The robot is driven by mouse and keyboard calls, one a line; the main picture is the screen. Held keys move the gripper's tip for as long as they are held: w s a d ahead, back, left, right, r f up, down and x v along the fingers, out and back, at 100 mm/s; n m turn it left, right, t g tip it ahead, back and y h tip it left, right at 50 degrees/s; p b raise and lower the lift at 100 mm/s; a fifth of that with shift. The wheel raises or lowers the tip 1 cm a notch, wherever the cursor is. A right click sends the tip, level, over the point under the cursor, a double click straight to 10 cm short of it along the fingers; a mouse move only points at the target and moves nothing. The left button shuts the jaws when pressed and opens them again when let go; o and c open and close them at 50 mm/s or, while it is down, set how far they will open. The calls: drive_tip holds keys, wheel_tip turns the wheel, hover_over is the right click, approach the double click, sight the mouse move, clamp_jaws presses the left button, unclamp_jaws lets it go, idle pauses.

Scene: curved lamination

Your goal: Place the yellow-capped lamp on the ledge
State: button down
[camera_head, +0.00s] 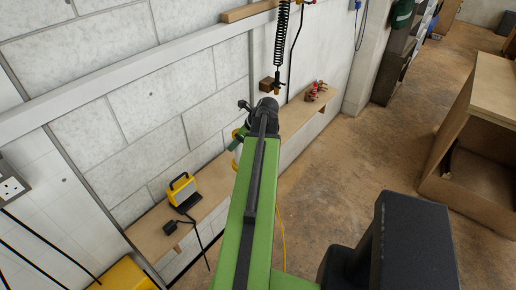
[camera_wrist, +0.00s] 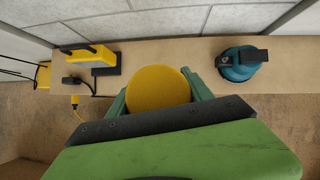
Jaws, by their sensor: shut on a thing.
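The yellow-capped lamp shows in the wrist view as a round yellow cap (camera_wrist: 158,88), seen from above. My gripper (camera_wrist: 156,84) is shut on it, with a green finger on each side. The cap hides the lamp's lower part. The ledge (camera_wrist: 190,52) is a long wooden shelf along the wall. The lamp overlaps the ledge's front edge in this view; I cannot tell its height above it. In the head view the ledge (camera_head: 212,184) runs along the wall, and my arm mostly hides the gripper and lamp.
A yellow work light (camera_head: 182,190) stands on the ledge, at left in the wrist view (camera_wrist: 92,56), with a black plug (camera_head: 176,227) and cord nearby. A teal object (camera_wrist: 238,64) sits on the ledge to the right. Red items (camera_head: 316,91) lie farther along. Ledge between work light and teal object looks clear.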

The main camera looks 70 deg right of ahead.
drive_tip(key=w+r+b+x, duration=0.1)
drive_tip(key=b+x, duration=0.4)
drive_tip(key=x, duration=0.2)
drive_tip(key=w+a+r+b+x, duration=0.1)
drive_tip(key=w+b+x, duration=0.1)
drive_tip(key=b+x, duration=0.4)
wheel_tip(320, 180, down, 2)
drive_tip(key=shift+w+d+f, duration=0.1)
drive_tip(key=shift+w+d, duration=0.35)
drive_tip(key=shift+w, duration=0.35)
drive_tip(key=shift+c, duration=2.2)
unclamp_jaws()
drive_tip(key=p+v, duration=1)
drive_tip(key=v, duration=0.2)
